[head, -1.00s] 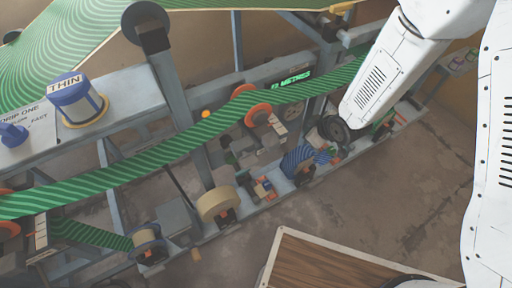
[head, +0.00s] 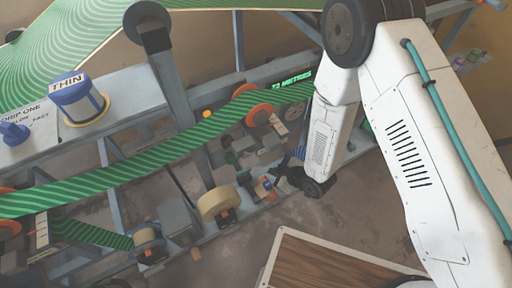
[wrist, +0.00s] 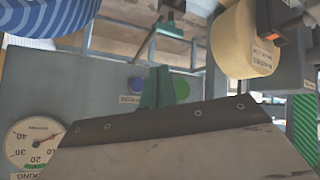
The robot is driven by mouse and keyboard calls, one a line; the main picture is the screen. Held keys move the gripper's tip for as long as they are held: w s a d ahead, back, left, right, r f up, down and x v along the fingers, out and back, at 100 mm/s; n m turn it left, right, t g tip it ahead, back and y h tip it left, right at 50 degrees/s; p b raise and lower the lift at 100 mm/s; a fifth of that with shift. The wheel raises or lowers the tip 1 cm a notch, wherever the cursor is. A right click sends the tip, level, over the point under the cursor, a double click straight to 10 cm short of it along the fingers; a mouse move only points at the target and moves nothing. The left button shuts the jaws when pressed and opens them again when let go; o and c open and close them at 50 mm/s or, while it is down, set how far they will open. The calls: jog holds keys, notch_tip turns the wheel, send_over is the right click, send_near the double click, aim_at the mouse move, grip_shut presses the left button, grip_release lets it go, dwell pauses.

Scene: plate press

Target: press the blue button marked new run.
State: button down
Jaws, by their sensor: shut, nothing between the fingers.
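The round blue button (wrist: 136,84) is on a grey panel in the wrist view, with a small label below it that is too small to read. A round green button (wrist: 181,88) is to its right on the same panel. My gripper (wrist: 159,75) shows as shut teal-green fingers, empty, between the two buttons in the picture. The fingers appear just right of the blue button; I cannot tell how far in front of the panel they are. In the head view my arm hides most of the gripper, and I cannot make out the blue button.
A dial gauge (wrist: 35,143) is at lower left and a blue striped roll (wrist: 45,14) at upper left. A cream roll (wrist: 240,42) hangs close on the right. In the head view, a green striped web (head: 150,163) crosses the machine. A wooden-topped table (head: 320,265) stands in front.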

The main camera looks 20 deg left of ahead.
jog(key=w+a, duration=0.5)
jog(key=a, duration=0.1)
jog(key=shift+w+a, duration=0.2)
jog(key=shift+w, duration=0.05)
jog(key=shift+w+a, duration=0.1)
jog(key=shift+a, duration=0.05)
dwell(1.9)
jog(key=shift+w+a, duration=0.15)
jog(key=shift+w, duration=0.05)
jog(key=shift+w+a, duration=0.25)
jog(key=shift+a, duration=0.1)
dwell(0.6)
dwell(0.4)
jog(key=shift+s+d, duration=0.55)
jog(key=shift+d, duration=0.1)
jog(key=shift+s+d, duration=1.6)
jog(key=shift+d, duration=0.3)
